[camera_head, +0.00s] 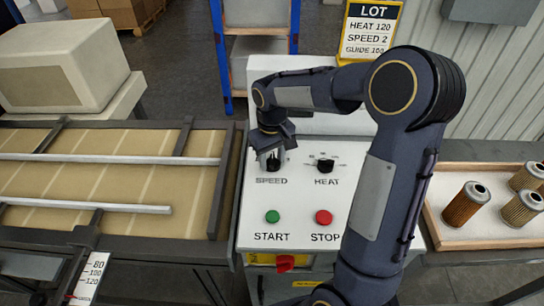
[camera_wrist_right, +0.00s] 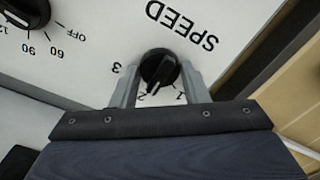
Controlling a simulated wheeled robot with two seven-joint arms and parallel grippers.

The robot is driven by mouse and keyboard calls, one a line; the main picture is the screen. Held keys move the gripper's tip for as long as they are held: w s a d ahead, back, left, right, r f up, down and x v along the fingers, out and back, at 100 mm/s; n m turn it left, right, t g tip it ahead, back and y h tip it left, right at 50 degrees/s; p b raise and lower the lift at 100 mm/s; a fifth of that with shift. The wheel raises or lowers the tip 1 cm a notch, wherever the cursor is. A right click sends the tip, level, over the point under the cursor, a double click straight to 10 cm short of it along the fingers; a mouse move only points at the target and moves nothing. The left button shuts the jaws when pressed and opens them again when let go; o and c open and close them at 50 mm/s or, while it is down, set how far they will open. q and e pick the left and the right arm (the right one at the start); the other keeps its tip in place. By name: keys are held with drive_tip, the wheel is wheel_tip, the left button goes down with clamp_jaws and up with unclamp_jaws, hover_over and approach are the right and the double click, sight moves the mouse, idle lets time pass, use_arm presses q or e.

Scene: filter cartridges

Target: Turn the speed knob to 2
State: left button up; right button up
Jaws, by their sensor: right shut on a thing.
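The black speed knob (camera_wrist_right: 160,68) sits on the white control panel (camera_head: 300,194) above the SPEED label, on the left of the heat knob. My right gripper (camera_head: 271,160) is shut on the speed knob, with one finger on each side of it, as the right wrist view also shows (camera_wrist_right: 160,82). The knob's white pointer mark faces the gripper side, close to the 2, which the finger partly crowds. The 1 and 3 marks show on either side. The lot sign (camera_head: 370,30) reads heat 120, speed 2, guide 100. My left gripper is out of view.
The heat knob (camera_head: 325,166) is right of the speed knob. A green start button (camera_head: 272,216) and red stop button (camera_head: 324,217) are below. A conveyor (camera_head: 100,225) with guide rails is on the left. Filter cartridges (camera_head: 466,204) stand in a tray on the right.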

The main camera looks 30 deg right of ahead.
sight(272, 159)
idle(0.3)
drive_tip(key=o, duration=1)
drive_tip(key=shift+r, duration=3.95)
